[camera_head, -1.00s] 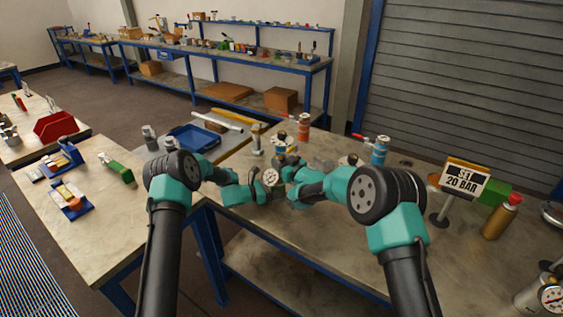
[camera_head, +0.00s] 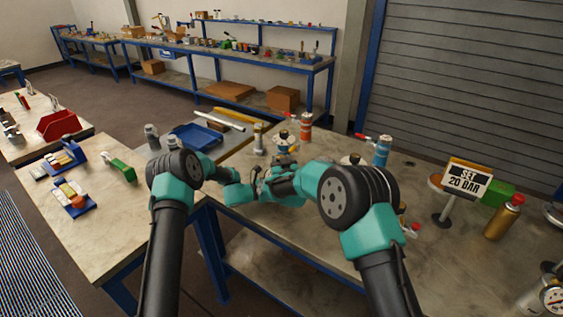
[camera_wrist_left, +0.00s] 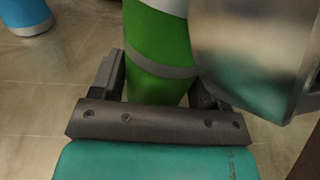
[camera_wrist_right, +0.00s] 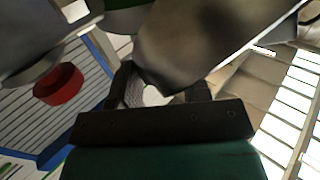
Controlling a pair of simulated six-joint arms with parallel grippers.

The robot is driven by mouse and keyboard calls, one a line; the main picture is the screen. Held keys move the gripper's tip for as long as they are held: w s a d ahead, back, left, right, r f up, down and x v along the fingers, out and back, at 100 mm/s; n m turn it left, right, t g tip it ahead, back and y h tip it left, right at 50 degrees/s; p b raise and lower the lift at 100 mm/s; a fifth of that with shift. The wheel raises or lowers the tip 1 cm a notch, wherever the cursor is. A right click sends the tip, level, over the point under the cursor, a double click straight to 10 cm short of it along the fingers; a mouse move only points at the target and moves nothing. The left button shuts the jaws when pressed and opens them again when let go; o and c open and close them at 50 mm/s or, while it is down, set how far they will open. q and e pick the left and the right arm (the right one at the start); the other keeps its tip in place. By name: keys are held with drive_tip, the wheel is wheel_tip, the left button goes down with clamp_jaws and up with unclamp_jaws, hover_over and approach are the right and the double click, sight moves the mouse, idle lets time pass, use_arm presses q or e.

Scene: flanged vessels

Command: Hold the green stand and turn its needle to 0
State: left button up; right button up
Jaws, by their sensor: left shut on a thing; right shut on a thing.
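The green stand (camera_wrist_left: 160,50), with grey and white bands, stands upright in the left wrist view. My left gripper (camera_wrist_left: 158,85) is shut on it; this gripper also shows in the head view (camera_head: 254,184). A blurred metal body (camera_wrist_left: 250,45) is close on the right of the stand. My right gripper (camera_head: 272,182) is at the same spot from the right. In the right wrist view it (camera_wrist_right: 162,92) is shut on a small, mostly hidden part beneath a dark metal body (camera_wrist_right: 195,45). Some green shows behind. The dial and needle are hidden.
A sign (camera_head: 467,178) reading "SET 20 BAR" stands at the right. Orange (camera_head: 305,127) and blue (camera_head: 382,150) vessels with red handles stand behind my grippers.

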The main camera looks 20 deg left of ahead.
idle(0.4)
drive_tip(key=o, duration=0.9)
drive_tip(key=shift+o, duration=0.2)
drive_tip(key=shift+s, duration=0.1)
drive_tip(key=v, duration=1.2)
